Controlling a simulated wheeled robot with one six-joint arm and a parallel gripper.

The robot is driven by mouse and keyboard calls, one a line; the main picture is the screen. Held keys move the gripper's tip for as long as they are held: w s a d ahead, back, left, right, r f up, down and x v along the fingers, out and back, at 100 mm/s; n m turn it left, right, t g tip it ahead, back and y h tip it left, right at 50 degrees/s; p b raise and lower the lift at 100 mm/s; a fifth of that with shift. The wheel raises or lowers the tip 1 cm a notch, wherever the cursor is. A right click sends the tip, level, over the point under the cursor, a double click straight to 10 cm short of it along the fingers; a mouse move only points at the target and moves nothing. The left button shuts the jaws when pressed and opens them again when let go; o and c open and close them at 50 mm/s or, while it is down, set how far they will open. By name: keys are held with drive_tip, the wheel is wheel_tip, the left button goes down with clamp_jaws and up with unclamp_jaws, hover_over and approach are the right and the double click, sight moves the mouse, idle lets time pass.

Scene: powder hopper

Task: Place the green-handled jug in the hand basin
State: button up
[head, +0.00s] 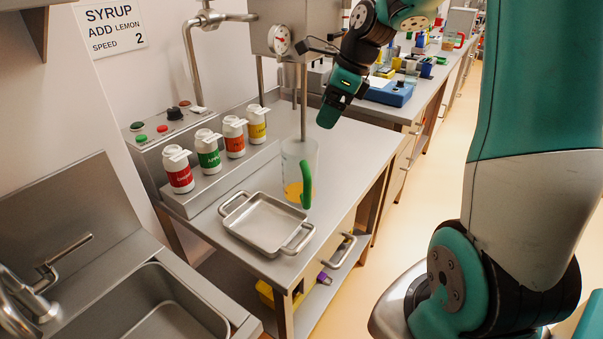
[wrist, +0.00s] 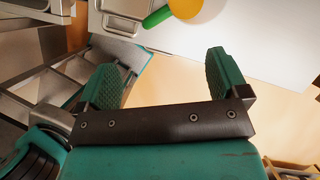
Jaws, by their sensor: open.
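The green-handled jug (head: 295,163) is clear and stands upright on the steel worktable, with yellow-orange contents at its bottom. Its green handle (head: 306,185) faces the front. A thin vertical shaft comes down into or behind the jug; I cannot tell which. The hand basin (head: 172,318) is a steel sink at the lower left, partly cut off. My gripper (head: 327,122) is above and right of the jug, apart from it. In the wrist view my gripper (wrist: 170,78) is open and empty, with the jug's green handle (wrist: 157,17) and yellow contents (wrist: 186,8) beyond the fingers.
A steel tray (head: 232,229) with two handles lies left of the jug. Several labelled bottles (head: 208,151) stand on a ledge behind. A tap (head: 40,290) rises beside the basin. A machine with a gauge (head: 279,40) hangs above. A blue device (head: 390,92) sits on the far bench.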

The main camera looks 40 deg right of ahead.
drive_tip(key=p, duration=0.1)
approach(308, 165)
drive_tip(key=w+a+f, duration=0.1)
drive_tip(key=w+f, duration=0.1)
drive_tip(key=f, duration=0.1)
drive_tip(key=a+f, duration=0.1)
drive_tip(key=shift+w+a+f, duration=0.2)
drive_tip(key=shift+w+a, duration=0.15)
drive_tip(key=shift+w, duration=0.05)
drive_tip(key=shift+m, duration=0.3)
drive_tip(key=p+x, duration=0.1)
drive_tip(key=x, duration=0.4)
drive_tip(key=shift+w+a+f+p, duration=0.1)
drive_tip(key=shift+a+f+p, duration=0.05)
drive_tip(key=shift+f+p, duration=0.15)
drive_tip(key=shift+c, duration=0.2)
clamp_jaws()
